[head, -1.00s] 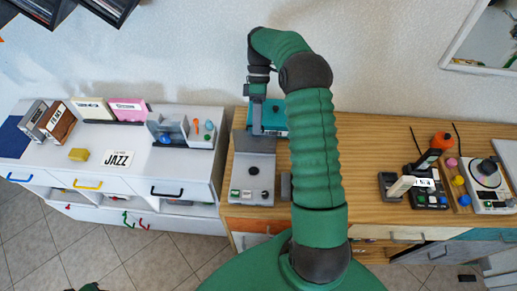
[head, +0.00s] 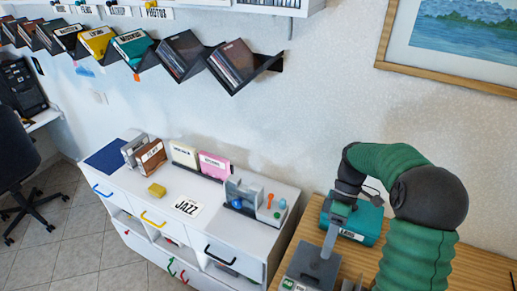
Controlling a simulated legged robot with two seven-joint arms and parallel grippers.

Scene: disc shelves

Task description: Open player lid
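The grey player (head: 310,268) sits on the wooden cabinet at the bottom of the head view, cut off by the lower edge. A dark round spindle and green-marked buttons show on its top. A narrow grey panel, which looks like its lid (head: 331,238), stands raised at the player's back, seen nearly edge-on. My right gripper (head: 341,208) is at the upper end of this panel, pointing down. Its fingers are small and partly merged with the panel, so I cannot tell whether they grip it. My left gripper is out of view.
A teal box (head: 362,220) stands just behind the player. A zigzag disc shelf (head: 262,68) hangs on the wall above.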

